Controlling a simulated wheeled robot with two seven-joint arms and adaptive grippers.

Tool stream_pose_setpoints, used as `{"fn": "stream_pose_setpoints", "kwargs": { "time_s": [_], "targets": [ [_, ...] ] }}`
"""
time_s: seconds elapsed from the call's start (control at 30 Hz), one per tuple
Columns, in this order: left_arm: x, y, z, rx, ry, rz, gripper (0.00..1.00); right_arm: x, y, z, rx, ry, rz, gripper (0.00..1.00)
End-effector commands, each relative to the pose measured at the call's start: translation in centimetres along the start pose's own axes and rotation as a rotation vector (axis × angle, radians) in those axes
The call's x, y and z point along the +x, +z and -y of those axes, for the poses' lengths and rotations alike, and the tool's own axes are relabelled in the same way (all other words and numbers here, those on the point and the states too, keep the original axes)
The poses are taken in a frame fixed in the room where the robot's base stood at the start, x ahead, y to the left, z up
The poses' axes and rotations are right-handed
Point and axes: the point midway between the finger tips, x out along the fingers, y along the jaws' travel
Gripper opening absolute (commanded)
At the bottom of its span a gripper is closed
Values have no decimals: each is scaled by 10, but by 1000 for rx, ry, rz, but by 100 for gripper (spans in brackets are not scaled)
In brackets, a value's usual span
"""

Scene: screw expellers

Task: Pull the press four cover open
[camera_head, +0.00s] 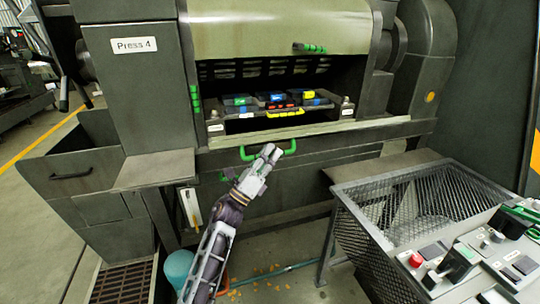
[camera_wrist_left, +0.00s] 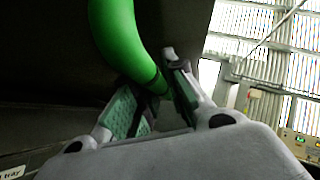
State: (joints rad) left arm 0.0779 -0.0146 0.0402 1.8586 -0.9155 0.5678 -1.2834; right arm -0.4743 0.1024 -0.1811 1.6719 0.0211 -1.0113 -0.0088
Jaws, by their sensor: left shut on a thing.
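The machine labelled Press 4 (camera_head: 135,45) stands in front of me. Its pale green rounded cover (camera_head: 270,27) is at the top, with a small green handle (camera_head: 310,48). Below it is an opening with dark and coloured parts inside. A green U-shaped handle (camera_head: 291,148) sits on the front panel below the opening. My left gripper (camera_head: 268,152) is at this handle, hiding its middle. In the left wrist view, the fingers of my left gripper (camera_wrist_left: 155,92) are shut on the thick green bar (camera_wrist_left: 125,35). My right gripper is not in view.
A mesh-sided bin (camera_head: 400,190) stands at the right, beside a control panel (camera_head: 480,250) with a red button. A metal chute (camera_head: 80,170) projects at the left. A teal bucket (camera_head: 178,268) stands on the floor below my left arm.

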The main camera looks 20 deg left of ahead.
Motion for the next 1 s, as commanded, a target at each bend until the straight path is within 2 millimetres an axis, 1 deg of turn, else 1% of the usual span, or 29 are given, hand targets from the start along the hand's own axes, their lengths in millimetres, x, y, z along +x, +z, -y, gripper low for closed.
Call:
{"fn": "stream_pose_setpoints", "kwargs": {
  "time_s": [0.07, 0.1, 0.17, 0.53, 0.67, 0.87, 1.0],
  "targets": [
    [1, 3, 1, 2, -1, 4, 0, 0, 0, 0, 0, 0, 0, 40],
    [1, 2, 1, 2, -1, 4, 15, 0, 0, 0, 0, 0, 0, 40],
    [1, 2, 1, 2, -1, 4, 22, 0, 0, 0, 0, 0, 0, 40],
    [0, 0, 0, 1, -1, 1, 23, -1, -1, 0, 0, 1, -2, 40],
    [-4, 0, 0, 1, 0, 0, 23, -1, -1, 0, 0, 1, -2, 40],
    [-17, 0, -1, 0, 1, 0, 23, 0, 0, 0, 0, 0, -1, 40],
    [-31, 0, 0, -1, 1, 0, 23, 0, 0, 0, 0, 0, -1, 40]
  ]
}}
